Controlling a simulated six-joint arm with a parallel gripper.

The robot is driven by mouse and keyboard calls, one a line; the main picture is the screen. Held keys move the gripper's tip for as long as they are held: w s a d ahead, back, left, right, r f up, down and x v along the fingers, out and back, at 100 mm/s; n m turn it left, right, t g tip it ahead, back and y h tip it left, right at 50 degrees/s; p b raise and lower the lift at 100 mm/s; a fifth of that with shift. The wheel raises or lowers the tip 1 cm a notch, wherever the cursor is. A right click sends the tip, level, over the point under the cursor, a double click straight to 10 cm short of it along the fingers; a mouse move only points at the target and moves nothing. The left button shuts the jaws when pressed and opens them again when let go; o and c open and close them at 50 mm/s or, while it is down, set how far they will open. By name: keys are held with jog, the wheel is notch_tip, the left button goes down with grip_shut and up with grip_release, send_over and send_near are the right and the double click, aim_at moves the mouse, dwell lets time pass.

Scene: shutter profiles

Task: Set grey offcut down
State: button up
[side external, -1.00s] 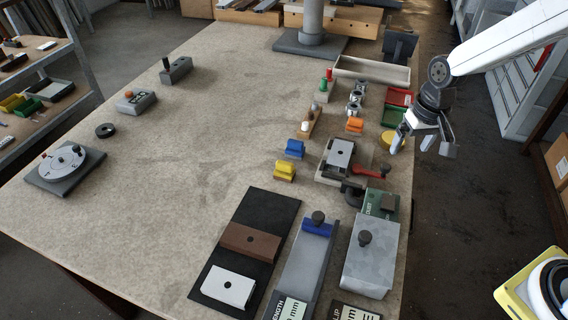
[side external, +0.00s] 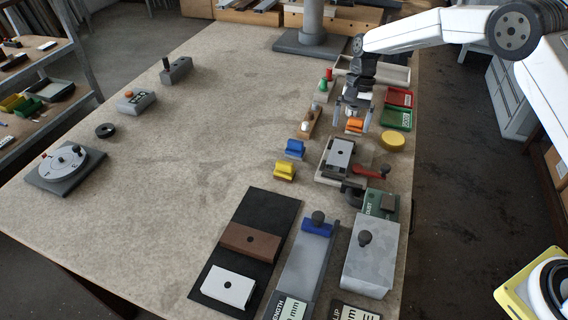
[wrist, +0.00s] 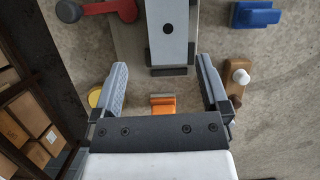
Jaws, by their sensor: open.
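A light grey piece with a dark hole (side external: 340,153), which looks like the grey offcut, lies in a clamp fixture with a red handle (side external: 372,171). It also shows at the top of the wrist view (wrist: 167,35). My gripper (side external: 352,124) is open and empty, fingers pointing down, above the area of the orange block (side external: 354,128). In the wrist view the orange block (wrist: 163,104) shows between the spread fingers of my gripper (wrist: 162,70), and the grey piece lies beyond the fingertips. The gap between fingertips and table cannot be told exactly.
Yellow (side external: 284,171) and blue (side external: 294,149) blocks stand left of the fixture. A black mat (side external: 263,213) bears a brown and a white piece. Red (side external: 399,97) and green (side external: 396,118) trays and a yellow disc (side external: 391,141) are at the right. The table's left middle is mostly clear.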

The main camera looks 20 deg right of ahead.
aim_at(341, 149)
jog(key=shift+w+a+f+m+g, duration=0.3)
jog(key=shift+w+f, duration=0.15)
jog(key=shift+w, duration=0.2)
jog(key=shift+f, duration=0.1)
jog(key=shift+x, duration=1.2)
jog(key=shift+f, duration=0.1)
jog(key=shift+x, duration=2.5)
jog(key=shift+s, duration=0.1)
jog(key=shift+c, duration=0.2)
